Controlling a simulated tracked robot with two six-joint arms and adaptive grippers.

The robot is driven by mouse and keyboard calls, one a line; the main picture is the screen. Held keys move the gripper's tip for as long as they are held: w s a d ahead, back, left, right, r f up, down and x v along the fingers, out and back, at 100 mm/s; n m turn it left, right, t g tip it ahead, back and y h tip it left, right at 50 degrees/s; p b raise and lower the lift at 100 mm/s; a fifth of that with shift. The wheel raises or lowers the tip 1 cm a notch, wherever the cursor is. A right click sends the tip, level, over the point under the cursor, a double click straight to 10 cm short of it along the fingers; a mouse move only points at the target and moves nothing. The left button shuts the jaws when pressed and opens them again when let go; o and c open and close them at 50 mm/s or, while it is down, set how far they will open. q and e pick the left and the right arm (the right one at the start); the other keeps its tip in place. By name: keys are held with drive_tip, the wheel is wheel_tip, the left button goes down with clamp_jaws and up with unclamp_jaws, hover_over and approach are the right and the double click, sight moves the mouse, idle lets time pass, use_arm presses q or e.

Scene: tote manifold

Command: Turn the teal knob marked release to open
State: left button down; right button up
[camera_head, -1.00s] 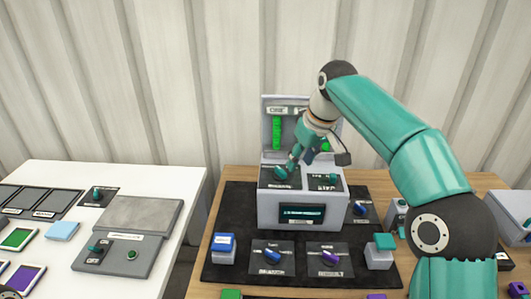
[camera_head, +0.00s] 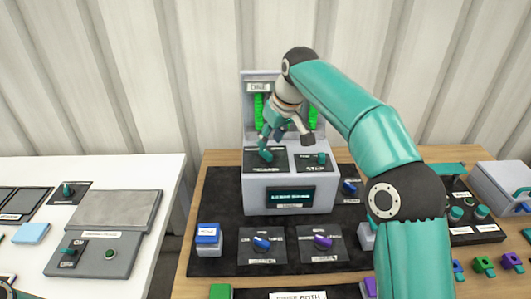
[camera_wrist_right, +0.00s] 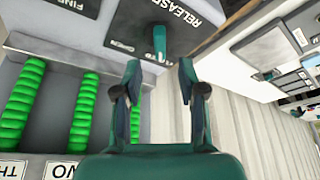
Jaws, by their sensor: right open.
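The teal knob marked release (camera_wrist_right: 160,42) shows at the top of the right wrist view, on a dark plate. RELEASE is printed to its right and OPEN to its left. Its handle stands upright in that picture. My right gripper (camera_wrist_right: 159,72) is open, with its two fingers apart just short of the knob and nothing between them. In the head view my right gripper (camera_head: 268,138) is over the left plate of the grey box (camera_head: 257,195), close above the teal knob (camera_head: 266,155). Contact cannot be told. My left gripper is out of view.
A second teal knob (camera_head: 321,158) sits on the box's right plate. Green ribbed columns (camera_wrist_right: 27,100) stand at the box's back. Blue (camera_head: 262,242) and purple (camera_head: 323,241) knobs lie in front, with a blue-topped block (camera_head: 207,233) to the left.

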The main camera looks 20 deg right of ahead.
sight(265, 151)
drive_tip(key=shift+x, duration=2.8)
clamp_jaws()
